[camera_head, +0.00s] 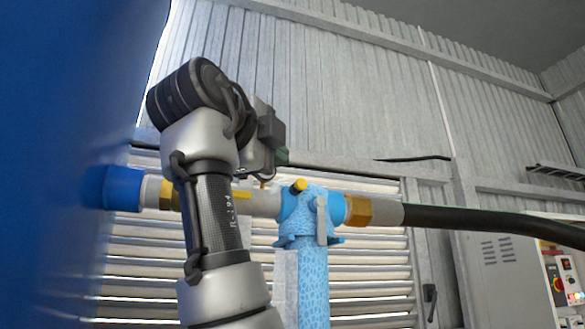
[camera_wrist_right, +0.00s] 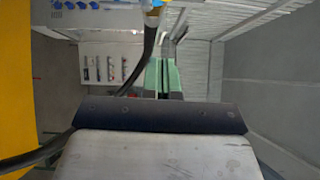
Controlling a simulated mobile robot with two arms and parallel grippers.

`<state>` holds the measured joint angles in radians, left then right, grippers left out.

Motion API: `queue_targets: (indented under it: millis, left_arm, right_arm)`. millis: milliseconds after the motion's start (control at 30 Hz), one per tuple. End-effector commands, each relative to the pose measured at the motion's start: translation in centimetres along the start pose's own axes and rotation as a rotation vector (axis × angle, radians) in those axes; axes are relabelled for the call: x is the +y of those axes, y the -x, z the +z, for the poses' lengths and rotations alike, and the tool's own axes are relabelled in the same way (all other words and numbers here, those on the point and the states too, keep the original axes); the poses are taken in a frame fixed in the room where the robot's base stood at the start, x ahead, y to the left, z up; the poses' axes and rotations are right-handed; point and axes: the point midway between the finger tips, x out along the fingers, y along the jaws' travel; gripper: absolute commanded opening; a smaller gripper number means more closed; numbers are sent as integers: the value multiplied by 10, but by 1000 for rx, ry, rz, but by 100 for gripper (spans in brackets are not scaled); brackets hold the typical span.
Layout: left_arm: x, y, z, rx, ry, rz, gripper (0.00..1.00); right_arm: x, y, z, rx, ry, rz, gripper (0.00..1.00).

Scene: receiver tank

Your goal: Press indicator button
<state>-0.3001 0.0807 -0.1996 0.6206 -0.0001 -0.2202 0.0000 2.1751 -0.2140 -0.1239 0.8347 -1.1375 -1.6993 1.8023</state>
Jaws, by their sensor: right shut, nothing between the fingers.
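A yellow round button-like part (camera_head: 299,185) sits on top of a light-blue patterned fitting (camera_head: 315,209) in the pipe line. I cannot tell for certain that it is the indicator button. My right gripper (camera_head: 282,157) is just above and left of the yellow part, apart from it in the picture, partly hidden by my wrist. In the right wrist view its green fingers (camera_wrist_right: 164,64) are together, with nothing between them. My left gripper is out of view.
A large blue tank (camera_head: 70,120) fills the left side. A black hose (camera_head: 480,218) runs right from the fitting, past a control cabinet (camera_head: 500,255) with a red knob and lit buttons. A louvred wall (camera_head: 370,280) stands behind the pipe.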

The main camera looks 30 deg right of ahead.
Motion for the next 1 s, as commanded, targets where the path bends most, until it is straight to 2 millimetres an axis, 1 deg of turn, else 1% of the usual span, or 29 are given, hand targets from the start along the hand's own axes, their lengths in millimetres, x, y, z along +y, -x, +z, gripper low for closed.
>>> queue_targets:
  millis: [167,500,600,700,833,1000]
  left_arm:
    - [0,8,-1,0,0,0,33]
    - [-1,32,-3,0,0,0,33]
    - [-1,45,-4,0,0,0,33]
    - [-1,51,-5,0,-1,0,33]
    - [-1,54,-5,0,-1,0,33]
    - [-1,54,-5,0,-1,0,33]
  right_arm:
    - [-1,-28,0,3,1,4,0]
    - [-3,-99,0,2,3,3,0]
    - [-4,-110,13,1,6,2,0]
    - [-4,-118,21,0,4,1,0]
    - [-1,-123,27,-1,4,1,0]
    - [0,-125,29,0,2,0,0]
